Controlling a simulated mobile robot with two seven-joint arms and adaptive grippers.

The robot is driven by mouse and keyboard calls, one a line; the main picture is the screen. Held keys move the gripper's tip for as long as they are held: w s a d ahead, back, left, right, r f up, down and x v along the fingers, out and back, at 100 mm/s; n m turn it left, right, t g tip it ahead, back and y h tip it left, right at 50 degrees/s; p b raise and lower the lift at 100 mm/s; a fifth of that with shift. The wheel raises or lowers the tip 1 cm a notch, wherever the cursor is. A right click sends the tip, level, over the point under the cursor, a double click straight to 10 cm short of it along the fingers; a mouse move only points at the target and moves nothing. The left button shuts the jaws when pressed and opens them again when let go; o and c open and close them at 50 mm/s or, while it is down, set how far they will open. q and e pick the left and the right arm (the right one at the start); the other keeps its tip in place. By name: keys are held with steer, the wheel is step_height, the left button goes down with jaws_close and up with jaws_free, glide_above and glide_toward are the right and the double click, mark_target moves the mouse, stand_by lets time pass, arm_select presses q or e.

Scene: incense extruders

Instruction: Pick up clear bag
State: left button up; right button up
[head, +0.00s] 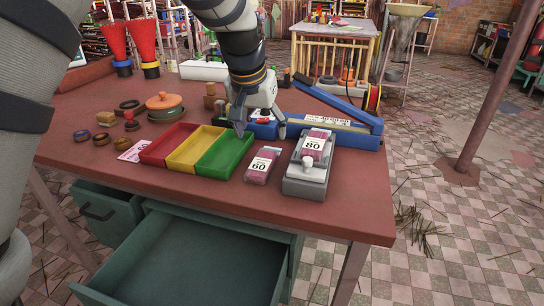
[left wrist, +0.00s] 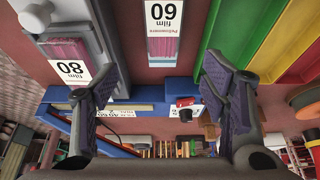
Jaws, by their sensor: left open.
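Two clear bags with pink contents are in view. One, labelled 60 (head: 263,165), lies on the red tabletop right of the green tray. The other, labelled 80 (head: 316,145), rests on a small grey device (head: 304,185). My left gripper (head: 259,127) is open and empty, above the table behind the 60 bag. In the left wrist view, the 60 bag (left wrist: 166,30) shows at the top, between and beyond the open fingers (left wrist: 155,95). The 80 bag (left wrist: 68,50) is on the left there, partly behind a finger. My right gripper is not in view.
Red, yellow and green trays (head: 222,155) stand left of the 60 bag. A blue long-armed device (head: 350,125) is behind the grey one. A lidded pot (head: 164,105) and rings are at left. A green drawer (head: 190,265) is open below the table's front edge.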

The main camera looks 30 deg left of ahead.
mark_target(264, 158)
arm_select(q)
steer(key=x, duration=0.9)
steer(key=shift+s+a+f+b, duration=0.15)
steer(key=shift+s+f+b, duration=0.2)
steer(key=shift+b, duration=0.05)
steer(key=shift+f, duration=0.25)
steer(key=shift+s+f, duration=0.1)
steer(key=c, duration=1.3)
